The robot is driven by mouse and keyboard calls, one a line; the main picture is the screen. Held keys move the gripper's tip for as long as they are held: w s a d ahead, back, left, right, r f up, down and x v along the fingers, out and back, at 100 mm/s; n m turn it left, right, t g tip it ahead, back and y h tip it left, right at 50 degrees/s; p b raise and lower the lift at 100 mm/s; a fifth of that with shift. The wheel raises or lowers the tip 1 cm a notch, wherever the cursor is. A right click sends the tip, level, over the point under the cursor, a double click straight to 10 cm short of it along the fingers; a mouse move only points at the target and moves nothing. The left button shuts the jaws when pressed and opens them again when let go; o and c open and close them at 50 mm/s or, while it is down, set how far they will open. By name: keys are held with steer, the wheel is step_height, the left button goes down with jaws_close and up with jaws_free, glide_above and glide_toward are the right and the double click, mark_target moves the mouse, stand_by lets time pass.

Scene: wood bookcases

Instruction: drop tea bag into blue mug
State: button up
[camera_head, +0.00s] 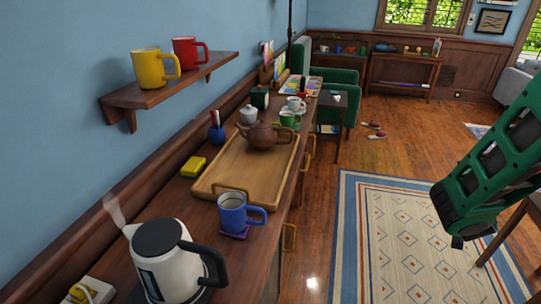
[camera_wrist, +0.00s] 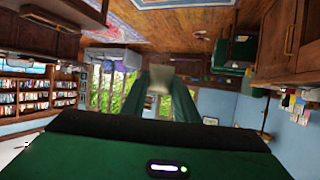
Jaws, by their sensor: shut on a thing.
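The blue mug (camera_head: 232,216) stands upright on a purple coaster (camera_head: 236,236) on the wooden counter, in front of the tray and behind the kettle. In the wrist view, my gripper (camera_wrist: 160,82) is shut on a small pale thing, which looks like the tea bag (camera_wrist: 160,74), at its fingertips. The tea bag is blurred and I cannot make out its details. In the head view, my green arm is at the right, over the floor and rug, well apart from the mug. The fingertips and tea bag cannot be made out there.
A white kettle (camera_head: 168,267), steaming, stands close in front of the mug. Behind the mug lies a wooden tray (camera_head: 222,184) with a brown teapot (camera_head: 262,136). A yellow box (camera_head: 193,167) lies left of it. A wall shelf (camera_head: 160,93) holds yellow and red mugs.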

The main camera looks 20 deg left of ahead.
steer(key=shift+a, duration=0.1)
steer(key=s+a+r+n+y, duration=0.1)
steer(key=a+r+n+y, duration=0.1)
steer(key=a, duration=0.9)
steer(key=s+a+r+n+y, duration=0.2)
steer(key=a+y, duration=0.1)
steer(key=a, duration=0.7)
steer(key=s+a+r+n+y, duration=0.1)
steer(key=a+r+n+y, duration=0.1)
steer(key=a, duration=0.9)
steer(key=s+a+r+n+g+y, duration=0.2)
steer(key=s+a+r+n+y, duration=0.15)
steer(key=s+a, duration=0.8)
steer(key=s+a+r+n+g+y, duration=0.2)
steer(key=s+a+r+n+y, duration=0.15)
steer(key=s+a, duration=0.8)
steer(key=shift+w+a+f, duration=0.3)
steer(key=shift+w+f, duration=0.2)
steer(key=shift+f, duration=0.3)
steer(key=shift+w+a+f, duration=0.35)
steer(key=shift+w+f, duration=0.1)
steer(key=shift+f, duration=0.35)
steer(key=shift+w+a+f, duration=0.3)
steer(key=shift+w+f, duration=0.2)
steer(key=shift+f, duration=0.3)
